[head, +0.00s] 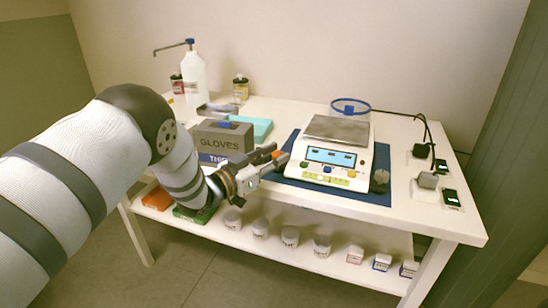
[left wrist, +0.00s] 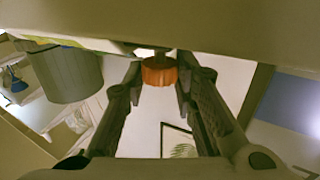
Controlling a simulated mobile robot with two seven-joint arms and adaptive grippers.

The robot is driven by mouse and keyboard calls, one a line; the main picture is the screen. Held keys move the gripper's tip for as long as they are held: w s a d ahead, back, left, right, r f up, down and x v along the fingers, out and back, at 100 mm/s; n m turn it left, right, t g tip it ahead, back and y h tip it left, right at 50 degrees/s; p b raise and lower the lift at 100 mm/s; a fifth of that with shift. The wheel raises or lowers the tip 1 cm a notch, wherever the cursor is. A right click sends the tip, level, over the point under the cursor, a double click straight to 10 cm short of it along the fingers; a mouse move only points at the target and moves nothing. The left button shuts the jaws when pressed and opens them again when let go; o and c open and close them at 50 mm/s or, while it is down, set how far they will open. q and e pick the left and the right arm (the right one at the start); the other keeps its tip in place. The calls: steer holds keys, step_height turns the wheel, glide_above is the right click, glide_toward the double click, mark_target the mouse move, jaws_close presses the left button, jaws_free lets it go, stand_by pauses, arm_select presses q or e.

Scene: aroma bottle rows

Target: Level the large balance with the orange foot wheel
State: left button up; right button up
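The large balance (head: 333,152) is a white scale with a steel pan and a lit display, on a blue mat on the table. In the left wrist view the orange foot wheel (left wrist: 159,72) sits under the balance's pale body. My right gripper is not in view.
A grey glove box (head: 224,138) stands close to my left arm. A white pump bottle (head: 194,78) is at the back left. A grey knob (head: 380,180) is at the balance's right front. Small dark boxes (head: 451,197) and a cable lie at the right. Jars (head: 290,236) stand on the lower shelf.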

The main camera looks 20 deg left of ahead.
arm_select(q)
jaws_close()
